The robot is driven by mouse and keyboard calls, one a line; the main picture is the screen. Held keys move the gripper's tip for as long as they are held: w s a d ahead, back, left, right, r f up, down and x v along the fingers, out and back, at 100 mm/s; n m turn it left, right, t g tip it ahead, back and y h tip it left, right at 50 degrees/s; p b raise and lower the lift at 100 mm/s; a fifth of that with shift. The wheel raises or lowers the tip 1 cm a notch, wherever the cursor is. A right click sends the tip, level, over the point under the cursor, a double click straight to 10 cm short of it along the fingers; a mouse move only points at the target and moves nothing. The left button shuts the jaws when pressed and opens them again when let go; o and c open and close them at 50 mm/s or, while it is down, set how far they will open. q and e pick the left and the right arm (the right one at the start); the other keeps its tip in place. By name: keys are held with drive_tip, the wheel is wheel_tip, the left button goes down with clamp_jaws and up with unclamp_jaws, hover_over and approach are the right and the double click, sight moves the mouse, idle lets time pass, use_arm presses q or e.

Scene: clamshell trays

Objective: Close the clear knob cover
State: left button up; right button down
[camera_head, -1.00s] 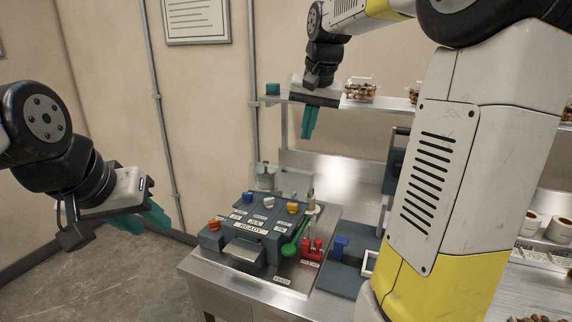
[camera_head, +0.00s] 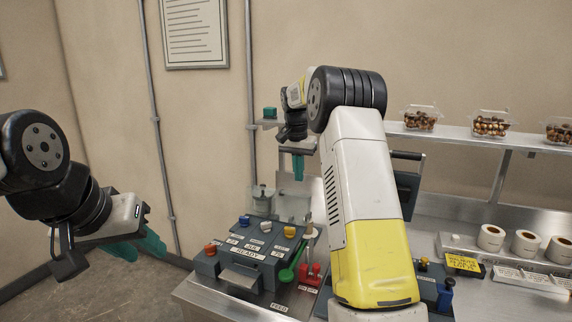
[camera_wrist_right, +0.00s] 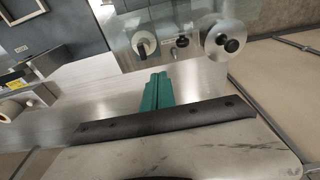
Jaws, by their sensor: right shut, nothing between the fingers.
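The clear knob cover (camera_head: 287,207) appears raised behind the grey control panel (camera_head: 238,281). Its see-through edges are faint, and I cannot tell its exact angle. In the right wrist view, a clear sheet (camera_wrist_right: 183,22) with round knobs shows at the top, beyond my fingers. My right gripper (camera_head: 298,168) is shut and empty, its teal fingers pointing down, above and behind the panel and apart from it. It also shows in the right wrist view (camera_wrist_right: 157,90). My left gripper (camera_head: 138,248) is open and empty, left of the panel and clear of it.
The panel carries orange, blue, white and yellow knobs, a green lever (camera_head: 291,266) and a red part (camera_head: 311,273). A wall shelf (camera_head: 470,136) holds clear trays of nuts (camera_head: 490,124). White rolls (camera_head: 491,238) stand at right. Floor at left is free.

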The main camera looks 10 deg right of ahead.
drive_tip(key=s+a+f, duration=0.2)
drive_tip(key=f, duration=0.1)
drive_tip(key=shift+s, duration=0.4)
